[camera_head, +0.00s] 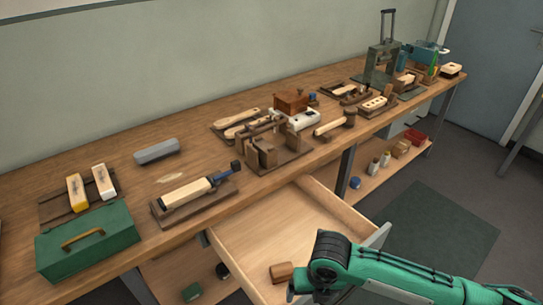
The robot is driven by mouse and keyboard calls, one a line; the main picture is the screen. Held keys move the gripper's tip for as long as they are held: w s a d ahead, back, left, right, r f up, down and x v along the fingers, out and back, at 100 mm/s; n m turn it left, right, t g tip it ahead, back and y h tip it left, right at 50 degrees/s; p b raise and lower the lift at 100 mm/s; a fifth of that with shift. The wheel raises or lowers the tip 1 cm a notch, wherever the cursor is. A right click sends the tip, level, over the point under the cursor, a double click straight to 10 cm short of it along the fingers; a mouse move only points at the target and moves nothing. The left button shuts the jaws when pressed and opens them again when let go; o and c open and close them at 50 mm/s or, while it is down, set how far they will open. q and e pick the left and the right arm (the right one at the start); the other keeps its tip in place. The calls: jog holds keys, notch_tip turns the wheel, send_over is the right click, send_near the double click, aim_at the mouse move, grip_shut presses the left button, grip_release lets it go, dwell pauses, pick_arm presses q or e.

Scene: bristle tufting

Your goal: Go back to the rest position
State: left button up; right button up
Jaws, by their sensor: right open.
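My right arm comes in from the lower right, green with dark joints. Its gripper (300,287) is open at the bottom of the view, over the open drawer (341,207), partly hidden by the arm. A small brown wooden piece (281,272) lies in the drawer close to the gripper; I see no grip on it. My left gripper is not in view.
A long wooden workbench (145,221) runs along the wall. On it are a green toolbox (88,240), a grey case (156,151), a clamped brush block (188,192), a wooden fixture (264,151) and a press frame (383,58). A lower shelf (372,184) holds jars. Floor at right is clear.

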jog(key=s+a+r+m+t+y, duration=0.25)
jog(key=s+a+m, duration=0.2)
jog(key=m, duration=0.95)
jog(key=s+d+f+m+h, duration=0.2)
jog(key=s+d+m, duration=0.3)
jog(key=d+m, duration=0.5)
jog(key=s+d+f+m+h, duration=0.1)
jog(key=s+d+f+m, duration=0.1)
jog(key=s+d+m, duration=0.55)
notch_tip(320, 180, down, 25)
jog(key=w+m+p, duration=0.3)
jog(key=p, duration=0.1)
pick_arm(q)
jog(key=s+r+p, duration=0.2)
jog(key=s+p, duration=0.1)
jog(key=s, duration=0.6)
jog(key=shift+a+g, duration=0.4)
pick_arm(e)
jog(key=s+d+f+g, duration=0.1)
jog(key=s+f, duration=0.8)
jog(key=s, duration=0.1)
jog(key=s+d+f, duration=0.2)
jog(key=s+f, duration=0.7)
jog(key=s, duration=0.1)
jog(key=shift+d+f+g, duration=0.25)
jog(key=shift+f+g, duration=0.1)
